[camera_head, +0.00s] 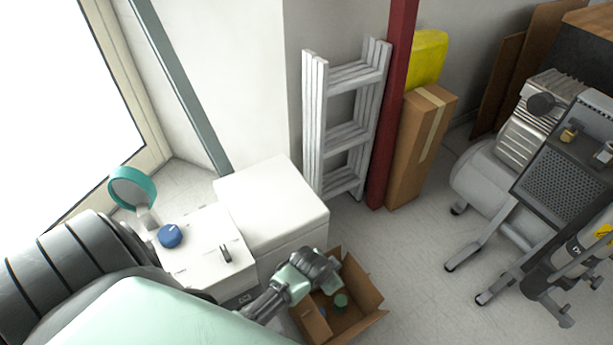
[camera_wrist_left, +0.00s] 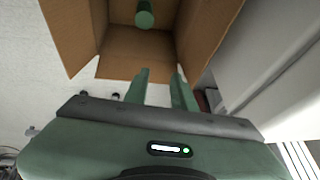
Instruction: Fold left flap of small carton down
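The small brown carton (camera_head: 368,298) stands open on the floor at the lower middle of the head view, its flaps spread outward. A green cylindrical item (camera_head: 341,300) lies inside it. In the left wrist view the open carton (camera_wrist_left: 135,50) fills the top, with the green item (camera_wrist_left: 144,16) inside. My left gripper (camera_head: 325,272) is over the carton's back-left side. Its two green fingers (camera_wrist_left: 160,78) are apart with nothing visible between them, and their tips overlap the carton's near edge; contact cannot be told. My right gripper is not in view.
A white cabinet (camera_head: 272,205) stands just behind and left of the carton, close to my gripper. A white unit with a blue knob (camera_head: 170,236) is further left. A ladder (camera_head: 350,125), a tall box (camera_head: 420,140) and a compressor (camera_head: 490,190) stand behind. Floor right of the carton is clear.

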